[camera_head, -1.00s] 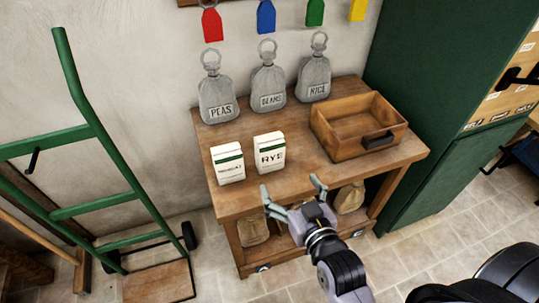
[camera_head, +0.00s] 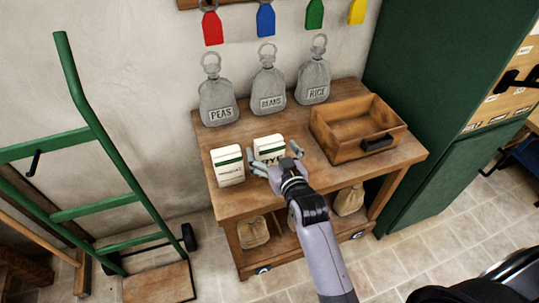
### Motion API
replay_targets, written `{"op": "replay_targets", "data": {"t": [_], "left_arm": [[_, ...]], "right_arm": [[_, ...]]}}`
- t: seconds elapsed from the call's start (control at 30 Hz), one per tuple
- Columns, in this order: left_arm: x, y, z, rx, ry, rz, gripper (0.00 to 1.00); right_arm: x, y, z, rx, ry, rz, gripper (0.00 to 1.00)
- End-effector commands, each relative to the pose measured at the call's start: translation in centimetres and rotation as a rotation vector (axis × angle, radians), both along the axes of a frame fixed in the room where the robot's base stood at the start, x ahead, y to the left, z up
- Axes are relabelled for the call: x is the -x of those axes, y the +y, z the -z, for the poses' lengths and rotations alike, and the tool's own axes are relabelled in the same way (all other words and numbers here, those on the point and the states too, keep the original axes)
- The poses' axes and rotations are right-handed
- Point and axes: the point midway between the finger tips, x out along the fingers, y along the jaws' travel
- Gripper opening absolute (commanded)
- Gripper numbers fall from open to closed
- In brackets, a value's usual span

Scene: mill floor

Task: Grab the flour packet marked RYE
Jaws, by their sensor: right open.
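The RYE packet (camera_head: 268,143) is a white box with a green band and dark lettering. It stands upright on the wooden table (camera_head: 310,180), and my gripper hides its lower part. My right gripper (camera_head: 272,159) is open in front of the packet, with its fingers toward either side of it. I cannot tell whether they touch it. A second white packet (camera_head: 227,166) with a green band stands upright just to the left; its label is too small to read surely. My left gripper is not in view.
Grey sacks marked PEAS (camera_head: 217,103), BEANS (camera_head: 268,88) and RICE (camera_head: 313,82) stand along the table's back. An open wooden box (camera_head: 345,156) stands to the right. A green hand truck (camera_head: 95,120) is at left, a green cabinet (camera_head: 425,100) at right.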

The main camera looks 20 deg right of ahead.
Motion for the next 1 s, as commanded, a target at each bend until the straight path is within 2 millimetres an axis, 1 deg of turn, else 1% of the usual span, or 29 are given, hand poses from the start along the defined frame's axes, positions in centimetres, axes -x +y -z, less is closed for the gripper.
{"op": "replay_targets", "data": {"t": [0.03, 0.1, 0.2, 0.47, 1.0], "left_arm": [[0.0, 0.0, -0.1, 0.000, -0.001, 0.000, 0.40], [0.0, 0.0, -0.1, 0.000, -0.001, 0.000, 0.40], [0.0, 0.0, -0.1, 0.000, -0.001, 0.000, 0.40], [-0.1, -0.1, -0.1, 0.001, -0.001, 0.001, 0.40], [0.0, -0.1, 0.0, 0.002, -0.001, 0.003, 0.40]], "right_arm": [[-0.9, -0.2, 0.0, 0.001, -0.002, 0.000, 0.90], [-1.8, -0.1, 0.3, -0.001, -0.001, 0.000, 0.90], [-2.6, -0.1, 0.5, -0.001, -0.001, 0.000, 0.90], [-2.8, -0.1, 0.6, -0.001, 0.000, 0.000, 0.90], [-2.8, -0.1, 0.6, -0.001, 0.000, 0.000, 0.54]]}}
